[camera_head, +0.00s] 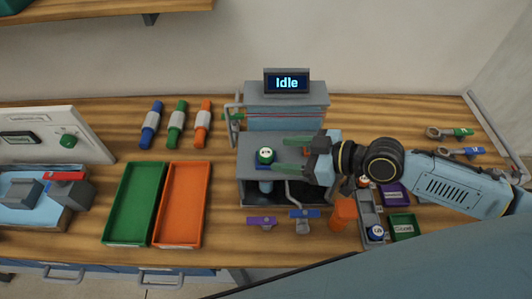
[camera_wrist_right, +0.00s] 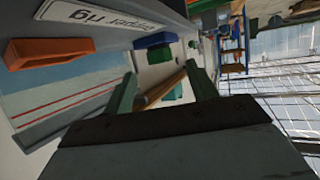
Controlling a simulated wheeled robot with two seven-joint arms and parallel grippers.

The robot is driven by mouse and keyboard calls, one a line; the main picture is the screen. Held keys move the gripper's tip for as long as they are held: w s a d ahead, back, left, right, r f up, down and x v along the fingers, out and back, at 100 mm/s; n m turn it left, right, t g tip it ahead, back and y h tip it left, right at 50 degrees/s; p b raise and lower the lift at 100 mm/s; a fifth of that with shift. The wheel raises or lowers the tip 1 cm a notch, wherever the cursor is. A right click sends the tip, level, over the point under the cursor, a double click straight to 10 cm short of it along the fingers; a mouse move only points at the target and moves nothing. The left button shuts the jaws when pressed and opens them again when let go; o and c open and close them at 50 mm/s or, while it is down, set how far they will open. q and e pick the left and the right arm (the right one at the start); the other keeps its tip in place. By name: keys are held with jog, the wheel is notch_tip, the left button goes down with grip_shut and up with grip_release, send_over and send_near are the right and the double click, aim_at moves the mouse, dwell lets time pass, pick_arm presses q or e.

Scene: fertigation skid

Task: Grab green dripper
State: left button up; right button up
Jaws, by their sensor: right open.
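A small round green dripper (camera_head: 265,156) with a pale top sits on the grey top of the dripper rig (camera_head: 256,143), left of my right gripper. My right gripper (camera_head: 288,154) comes in from the right, over the rig. Its two green fingers are apart with nothing between them, and their tips point left toward the dripper, a little short of it. In the right wrist view the open fingers (camera_wrist_right: 164,90) frame a wooden edge and green and blue shapes beyond; I cannot pick out the dripper there. My left gripper is out of view.
A screen (camera_head: 287,82) reading "Idle" stands behind the rig. A green tray (camera_head: 134,204) and an orange tray (camera_head: 183,204) lie left. A grey holder (camera_head: 368,212) with a blue round piece (camera_head: 376,233), an orange cup (camera_head: 343,214) and purple and blue valves stand in front.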

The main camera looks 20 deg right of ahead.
aim_at(269, 153)
jog(key=shift+p+x, duration=0.7)
jog(key=shift+x, duration=2.05)
jog(key=shift+s+f, duration=0.1)
jog(key=c, duration=1)
